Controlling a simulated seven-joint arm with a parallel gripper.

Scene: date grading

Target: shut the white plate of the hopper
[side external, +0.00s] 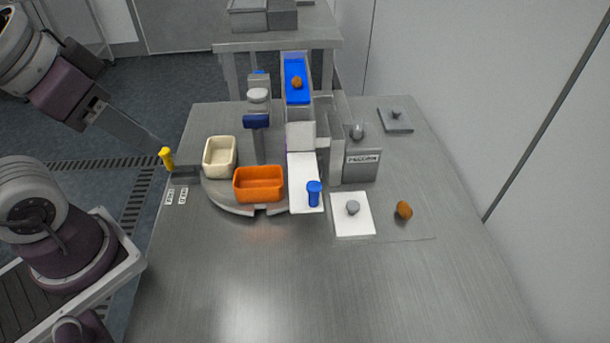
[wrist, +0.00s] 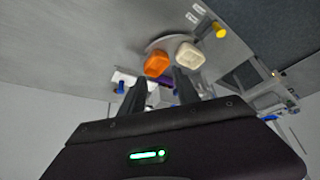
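The white plate (side external: 303,172) lies sloping at the front of the grey hopper (side external: 300,136), with an upright blue knob (side external: 314,194) near its front end. In the wrist view a white piece (wrist: 122,76) with a blue part below it shows beside the left finger, partly hidden. My gripper (side external: 150,142) is at the left, apart from the plate and beyond the cream bin. In the wrist view its two dark fingers (wrist: 159,80) stand apart with nothing between them.
An orange bin (side external: 259,197) sits left of the plate, a cream bin (side external: 220,137) farther left. A yellow knob (side external: 167,157) stands at the table's left edge. Right are a white card (side external: 340,227) with a grey knob, a brown date (side external: 404,211) and a grey box (side external: 361,172). The front table is clear.

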